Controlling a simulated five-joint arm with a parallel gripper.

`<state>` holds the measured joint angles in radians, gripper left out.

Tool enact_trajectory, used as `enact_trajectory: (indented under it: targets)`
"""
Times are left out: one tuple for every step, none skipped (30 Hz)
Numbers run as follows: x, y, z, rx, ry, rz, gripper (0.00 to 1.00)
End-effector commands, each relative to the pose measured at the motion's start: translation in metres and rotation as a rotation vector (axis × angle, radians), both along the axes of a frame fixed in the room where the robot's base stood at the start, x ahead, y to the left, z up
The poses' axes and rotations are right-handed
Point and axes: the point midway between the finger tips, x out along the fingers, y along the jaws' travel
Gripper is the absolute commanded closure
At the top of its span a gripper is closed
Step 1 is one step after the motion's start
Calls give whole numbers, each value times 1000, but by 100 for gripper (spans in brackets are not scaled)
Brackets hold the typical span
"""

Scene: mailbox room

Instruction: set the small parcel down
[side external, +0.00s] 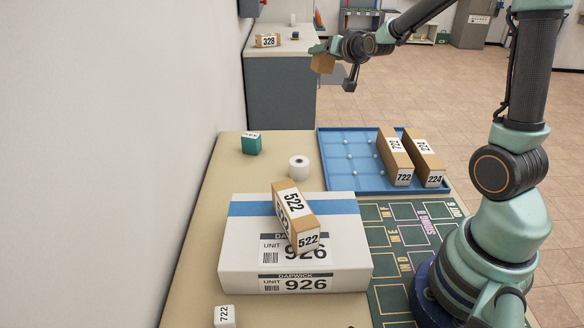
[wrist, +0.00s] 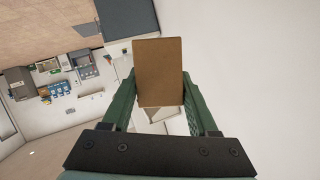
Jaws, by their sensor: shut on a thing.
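My gripper (side external: 321,52) is at the top of the side external view, raised above and beyond the far end of the table. It is shut on the small parcel (side external: 323,65), a plain brown cardboard box. In the wrist view the parcel (wrist: 159,70) sits between the two green fingers of my gripper (wrist: 160,88), with a plain brown face toward the camera. No surface touches the parcel from below in the side external view. Any label on it is hidden.
A large white box (side external: 340,215) marked 926 carries a tilted box (side external: 290,205) marked 522. A blue tray (side external: 345,178) holds boxes 722 (side external: 392,155) and 224 (side external: 425,158). A teal box (side external: 251,143) and white roll (side external: 299,167) stand nearby. Box 328 (side external: 267,40) is on the back counter (side external: 285,50).

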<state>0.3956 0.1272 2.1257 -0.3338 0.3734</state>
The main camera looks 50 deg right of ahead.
Motion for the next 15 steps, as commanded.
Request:
enact_trajectory:
  targets:
    - [-2, -27, -9, 2, 4, -46, 100]
    - [-3, -41, -14, 2, 4, -69, 100]
    - [-5, -58, -19, 2, 4, -97, 100]
    - [-7, -70, -23, 1, 3, -117, 100]
    - [-9, -82, -27, 1, 3, -137, 100]
    - [-12, -96, -32, 1, 2, -160, 100]
    - [-14, -105, -35, 1, 3, -176, 100]
    - [-16, -114, -38, 1, 1, -190, 100]
    - [-19, -124, -42, 1, 1, -207, 100]
    - [-21, -130, -44, 1, 1, -219, 100]
    - [-23, -136, -47, 1, 1, -227, 100]
    - [-25, -142, -49, 0, 0, -238, 100]
    - [-26, -146, -50, -1, 0, -244, 100]
    - [-27, -149, -51, 0, 0, -249, 100]
    - [-28, -151, -52, -1, -1, -253, 100]
